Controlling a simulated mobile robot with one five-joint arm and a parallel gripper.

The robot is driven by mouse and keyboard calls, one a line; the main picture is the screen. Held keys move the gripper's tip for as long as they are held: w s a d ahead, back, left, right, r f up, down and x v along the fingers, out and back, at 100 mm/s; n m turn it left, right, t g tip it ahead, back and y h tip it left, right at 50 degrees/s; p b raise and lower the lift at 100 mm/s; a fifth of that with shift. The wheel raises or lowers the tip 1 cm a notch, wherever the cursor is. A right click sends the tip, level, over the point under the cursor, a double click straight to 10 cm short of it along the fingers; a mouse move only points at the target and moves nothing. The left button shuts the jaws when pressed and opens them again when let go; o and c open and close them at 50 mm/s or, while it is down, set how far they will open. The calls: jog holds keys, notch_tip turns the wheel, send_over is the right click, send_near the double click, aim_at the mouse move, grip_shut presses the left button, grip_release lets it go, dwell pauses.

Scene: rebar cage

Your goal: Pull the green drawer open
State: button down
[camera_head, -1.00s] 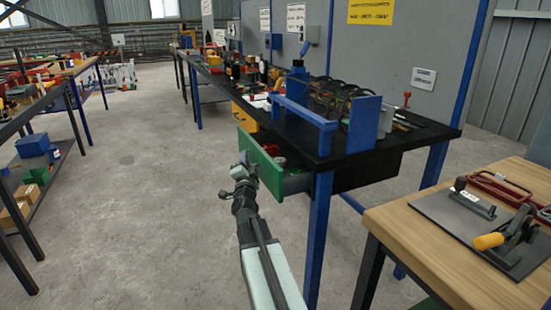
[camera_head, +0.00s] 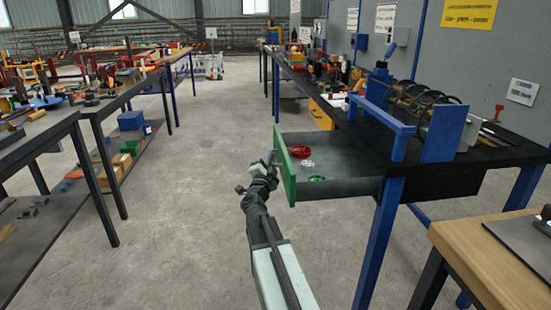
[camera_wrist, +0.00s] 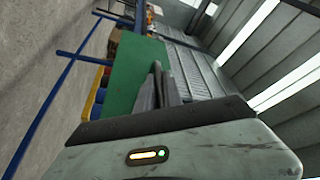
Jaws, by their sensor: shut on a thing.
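The green drawer front (camera_head: 286,173) stands out from under the black workbench in the head view, with the drawer's grey tray (camera_head: 345,158) showing behind it. The drawer is open by a good part of its length. Inside lie a red item (camera_head: 300,151), a pale item (camera_head: 308,165) and a green item (camera_head: 317,178). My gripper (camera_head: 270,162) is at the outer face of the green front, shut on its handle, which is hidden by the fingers. In the wrist view the closed fingers (camera_wrist: 160,88) lie against the green panel (camera_wrist: 134,75).
The black workbench (camera_head: 470,160) has blue legs and carries a blue bracket frame and coiled dark cable. A yellow drawer (camera_head: 321,114) is farther along it. A wooden table (camera_head: 490,250) stands at the right. Dark shelves (camera_head: 75,140) stand at the left. The floor between is clear.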

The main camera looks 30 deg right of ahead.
jog(key=shift+d, duration=0.15)
jog(key=c, duration=1.8)
grip_release()
jog(key=shift+o, duration=0.2)
jog(key=b+v, duration=0.1)
jog(key=v, duration=0.6)
jog(key=shift+s+a+b, duration=0.25)
jog(key=shift+s+b, duration=0.05)
jog(key=shift+b, duration=0.05)
jog(key=shift+f, duration=0.15)
